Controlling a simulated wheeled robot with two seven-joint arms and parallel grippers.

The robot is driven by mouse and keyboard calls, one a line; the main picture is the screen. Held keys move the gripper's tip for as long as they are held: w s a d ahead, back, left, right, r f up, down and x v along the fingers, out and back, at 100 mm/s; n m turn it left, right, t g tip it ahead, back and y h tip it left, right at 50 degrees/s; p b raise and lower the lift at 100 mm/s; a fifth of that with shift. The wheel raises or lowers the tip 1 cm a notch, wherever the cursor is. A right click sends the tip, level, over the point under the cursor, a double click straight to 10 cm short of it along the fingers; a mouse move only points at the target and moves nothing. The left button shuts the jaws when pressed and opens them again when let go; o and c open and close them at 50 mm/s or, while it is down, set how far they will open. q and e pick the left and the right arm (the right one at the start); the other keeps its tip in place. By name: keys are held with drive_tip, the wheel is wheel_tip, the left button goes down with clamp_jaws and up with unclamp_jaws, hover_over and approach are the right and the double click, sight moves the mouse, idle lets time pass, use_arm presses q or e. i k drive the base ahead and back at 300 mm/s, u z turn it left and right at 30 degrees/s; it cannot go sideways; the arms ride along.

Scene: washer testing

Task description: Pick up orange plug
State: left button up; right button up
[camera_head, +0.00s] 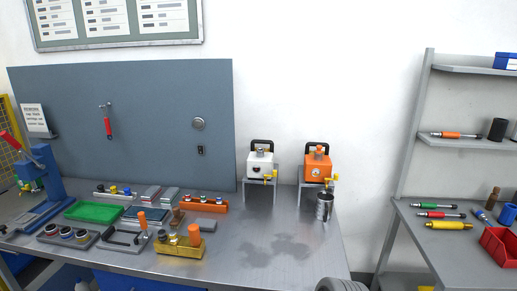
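An orange plug-like cylinder (194,234) stands upright at the right end of a yellow block (170,246) near the bench's front edge. Another upright orange piece (142,217) rises by a dark clamp-like frame (122,238) just to the left. I cannot tell for certain which of the two is the orange plug. Neither of my grippers shows in the head view.
The metal bench (285,245) is bare at its right front. A white box unit (260,165) and an orange box unit (317,166) stand on stands behind. A blue press (45,180) is at left. A shelf rack (450,225) with tools and a red bin (500,246) is at right.

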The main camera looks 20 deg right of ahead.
sight(319, 148)
drive_tip(key=u, duration=2.85)
drive_tip(key=k, duration=1.9)
drive_tip(key=z, duration=1.8)
